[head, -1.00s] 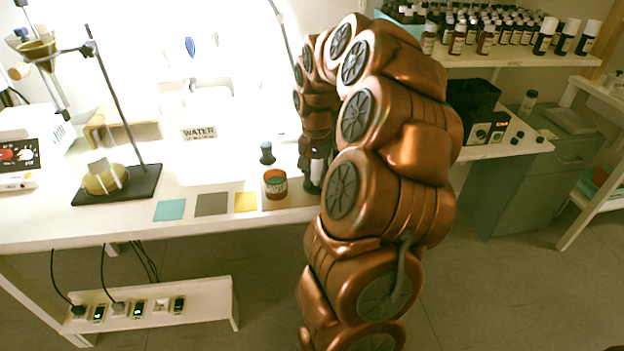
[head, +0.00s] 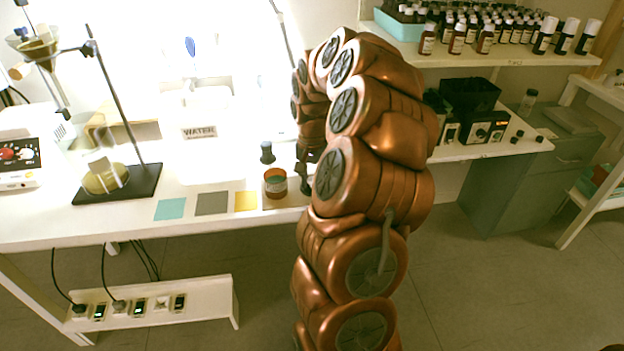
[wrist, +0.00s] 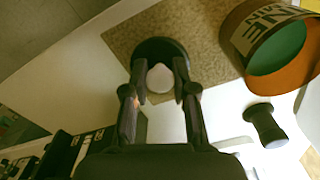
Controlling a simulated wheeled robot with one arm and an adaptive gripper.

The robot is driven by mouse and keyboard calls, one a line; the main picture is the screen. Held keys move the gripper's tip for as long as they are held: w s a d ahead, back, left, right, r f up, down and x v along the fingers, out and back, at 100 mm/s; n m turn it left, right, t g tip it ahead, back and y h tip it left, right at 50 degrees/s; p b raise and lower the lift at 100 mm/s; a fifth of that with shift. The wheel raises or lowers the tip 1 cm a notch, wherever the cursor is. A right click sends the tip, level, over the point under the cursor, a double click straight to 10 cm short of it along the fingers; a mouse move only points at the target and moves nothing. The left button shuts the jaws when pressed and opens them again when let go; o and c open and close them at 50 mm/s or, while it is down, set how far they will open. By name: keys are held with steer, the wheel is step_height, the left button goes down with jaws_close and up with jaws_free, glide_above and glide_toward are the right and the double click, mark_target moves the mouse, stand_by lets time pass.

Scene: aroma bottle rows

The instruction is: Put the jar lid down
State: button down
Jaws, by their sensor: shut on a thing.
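The jar lid (wrist: 150,48) is a dark round disc with a pale middle, in the wrist view at the top centre. My gripper (wrist: 161,82) has its two fingers closed about the pale middle of the lid. The lid is over a brown speckled mat (wrist: 117,38); I cannot tell whether it touches it. The open jar (wrist: 231,48), orange-brown with a label and green contents, stands to the right of the lid. The jar also shows in the head view (head: 275,187), just left of my gripper (head: 305,187). The lid cannot be made out there.
A small dark object (head: 267,153) stands behind the jar. Teal (head: 170,209), grey (head: 212,203) and yellow (head: 246,201) squares lie along the front of the white table. A stand (head: 118,182) is at left. Black equipment (head: 470,112) and bottle rows are at right.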

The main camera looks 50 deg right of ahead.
mark_target(312, 179)
steer(key=shift+f, duration=0.2)
steer(key=c, duration=0.9)
jaws_free()
steer(key=shift+r, duration=0.1)
step_height(312, 179, up, 12)
steer(key=shift+r, duration=0.1)
